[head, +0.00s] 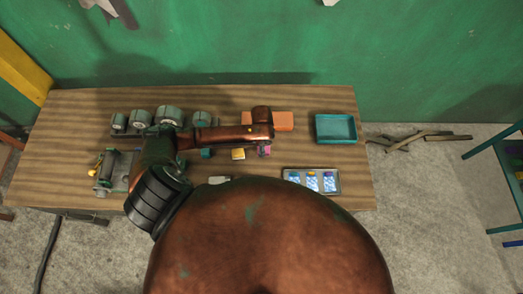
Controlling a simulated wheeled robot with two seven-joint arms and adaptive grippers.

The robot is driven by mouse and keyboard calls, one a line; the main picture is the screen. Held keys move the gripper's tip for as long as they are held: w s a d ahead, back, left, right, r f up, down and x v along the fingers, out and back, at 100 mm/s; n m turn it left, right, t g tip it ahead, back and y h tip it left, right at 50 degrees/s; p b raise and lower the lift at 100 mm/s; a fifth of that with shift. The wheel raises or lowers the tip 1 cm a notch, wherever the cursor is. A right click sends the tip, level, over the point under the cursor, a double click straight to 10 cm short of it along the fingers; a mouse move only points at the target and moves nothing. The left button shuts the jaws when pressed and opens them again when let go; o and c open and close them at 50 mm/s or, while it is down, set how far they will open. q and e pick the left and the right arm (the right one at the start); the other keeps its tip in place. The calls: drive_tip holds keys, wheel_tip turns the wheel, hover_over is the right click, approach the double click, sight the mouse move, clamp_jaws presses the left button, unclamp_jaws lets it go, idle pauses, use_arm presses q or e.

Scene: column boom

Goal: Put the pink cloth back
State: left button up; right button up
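A small pink item (265,151), perhaps the pink cloth, shows just below the end of my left arm, in the middle of the wooden table (80,152). It is too small and too covered to tell its shape. My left arm comes in from the left and reaches over the table. Its wrist hides the fingers of my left gripper (264,143), so I cannot tell whether they touch or hold the pink item. A flat salmon-orange mat or block (284,121) lies behind the wrist, partly covered by it. My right gripper is not in view.
A teal tray (336,142) stands at the right. A metal tray (337,190) holds three blue-and-white bottles at the front. A yellow item (238,154) and a teal item (206,154) lie left of the pink one. Several round grey-green devices (169,115) line the back left.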

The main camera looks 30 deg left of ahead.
use_arm(q)
drive_tip(key=shift+s+f, duration=0.1)
drive_tip(key=shift+f, duration=1.3)
drive_tip(key=shift+f, duration=0.15)
drive_tip(key=o, duration=1.1)
wheel_tip(320, 180, up, 12)
drive_tip(key=shift+r+b, duration=0.2)
drive_tip(key=shift+b, duration=0.1)
